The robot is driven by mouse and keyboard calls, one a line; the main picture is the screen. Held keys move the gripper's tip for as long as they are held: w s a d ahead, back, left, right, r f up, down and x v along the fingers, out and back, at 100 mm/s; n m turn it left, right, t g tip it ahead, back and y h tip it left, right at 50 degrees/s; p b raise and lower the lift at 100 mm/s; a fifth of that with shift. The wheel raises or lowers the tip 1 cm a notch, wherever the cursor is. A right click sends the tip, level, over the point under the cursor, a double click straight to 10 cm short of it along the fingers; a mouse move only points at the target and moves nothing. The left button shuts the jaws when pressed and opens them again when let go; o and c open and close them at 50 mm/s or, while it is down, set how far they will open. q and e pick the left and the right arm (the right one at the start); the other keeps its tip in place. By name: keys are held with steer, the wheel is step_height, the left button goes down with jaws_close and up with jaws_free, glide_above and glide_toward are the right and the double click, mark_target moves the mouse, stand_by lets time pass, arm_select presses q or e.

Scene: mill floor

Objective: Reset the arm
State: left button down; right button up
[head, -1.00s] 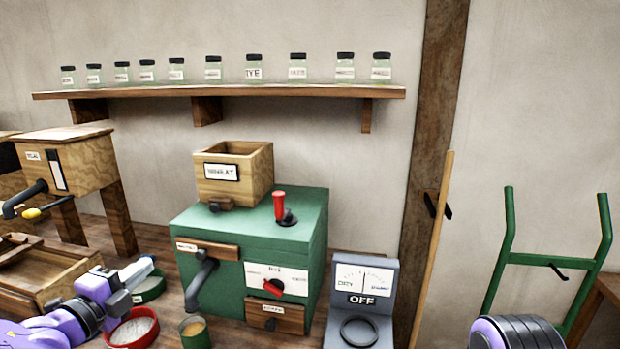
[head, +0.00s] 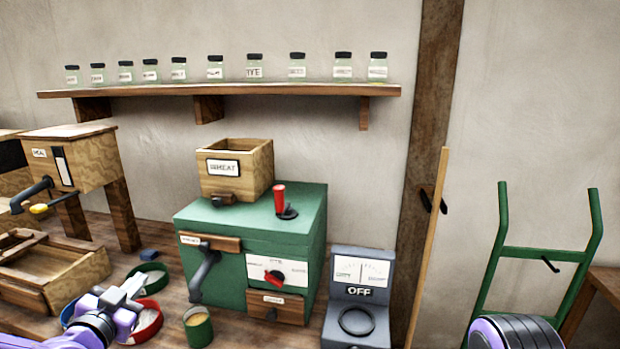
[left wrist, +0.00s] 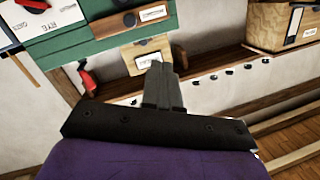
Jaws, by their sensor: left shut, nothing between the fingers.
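My left gripper (head: 128,292) is purple and grey, low at the left in the head view. Its fingers are shut and empty, over or in front of a red-rimmed dish (head: 153,328) that it partly hides. In the left wrist view the dark fingers (left wrist: 160,72) are together, with nothing held. My right gripper is not in view; only a purple and black part of my own body shows at the bottom right of the head view.
A green mill (head: 225,220) carries a wooden WHEAT box (head: 258,170). A grey meter box marked OFF (head: 340,318) stands to its right. A green-rimmed dish (head: 158,279), a green cup (head: 199,333) and a wooden tray (head: 70,283) are near the gripper. The jar shelf (head: 290,90) is above.

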arm_select(q)
steer(key=s+d+f+n+g+y, duration=0.1)
steer(key=s+f+n+g+y, duration=0.15)
steer(key=s+f+n, duration=0.65)
steer(key=d+f+n+g+y, duration=0.15)
steer(key=f+g, duration=0.25)
steer(key=f, duration=1.1)
steer(key=s+d+f+g, duration=0.1)
steer(key=s+f+g, duration=0.2)
steer(key=s+f, duration=0.5)
steer(key=s+d+f+n+g+b, duration=0.1)
steer(key=s+f+g, duration=0.3)
steer(key=s+f, duration=0.4)
steer(key=s, duration=0.7)
steer(key=shift+s+f+h, duration=0.2)
steer(key=shift+s+h, duration=0.1)
steer(key=shift+s, duration=0.1)
steer(key=shift+d+g, duration=0.1)
steer(key=shift+g, duration=0.15)
